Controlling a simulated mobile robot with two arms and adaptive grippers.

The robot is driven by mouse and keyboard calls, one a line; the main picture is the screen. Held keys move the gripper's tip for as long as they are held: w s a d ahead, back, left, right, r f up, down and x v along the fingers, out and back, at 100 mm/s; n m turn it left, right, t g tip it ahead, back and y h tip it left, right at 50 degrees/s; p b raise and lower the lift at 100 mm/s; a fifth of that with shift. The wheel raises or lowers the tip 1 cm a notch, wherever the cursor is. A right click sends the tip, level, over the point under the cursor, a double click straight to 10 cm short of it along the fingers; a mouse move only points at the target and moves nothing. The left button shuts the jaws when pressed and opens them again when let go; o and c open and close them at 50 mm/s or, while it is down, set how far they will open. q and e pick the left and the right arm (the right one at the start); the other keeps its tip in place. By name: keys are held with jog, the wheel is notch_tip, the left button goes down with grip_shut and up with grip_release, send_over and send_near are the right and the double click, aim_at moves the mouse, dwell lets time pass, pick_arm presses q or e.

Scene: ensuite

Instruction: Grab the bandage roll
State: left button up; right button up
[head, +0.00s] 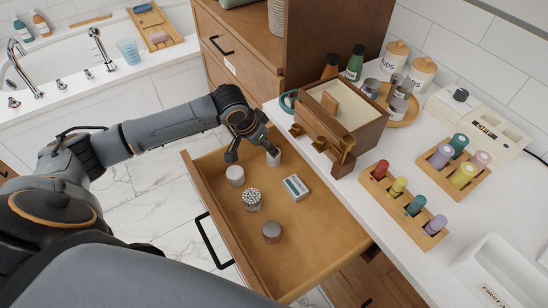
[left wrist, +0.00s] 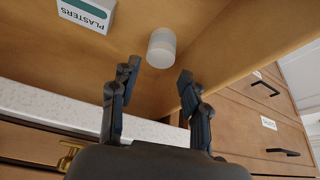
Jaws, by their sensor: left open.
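A short off-white cylinder that looks like the bandage roll (head: 273,158) stands upright in the open wooden drawer (head: 314,247), close to the counter side. It also shows in the left wrist view (left wrist: 161,47), just beyond the fingertips and roughly between them. My left gripper (head: 250,153) is open and empty above the drawer's back corner; its fingers (left wrist: 158,82) do not appear to touch the cylinder. A second white cylinder (head: 235,175) stands nearer the drawer's left wall; I cannot tell for sure what it is. My right gripper is not in view.
The drawer also holds a plasters box (head: 295,187), a jar of swabs (head: 252,201) and a grey-lidded jar (head: 271,231). The counter (head: 384,230) overhangs beside it, with a wooden box (head: 341,112) near the edge. The drawer's front right is clear.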

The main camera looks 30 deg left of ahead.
pick_arm(q)
jog(key=x, duration=0.8)
jog(key=shift+w+f, duration=0.1)
jog(key=shift+f, duration=0.05)
jog(key=c, duration=0.6)
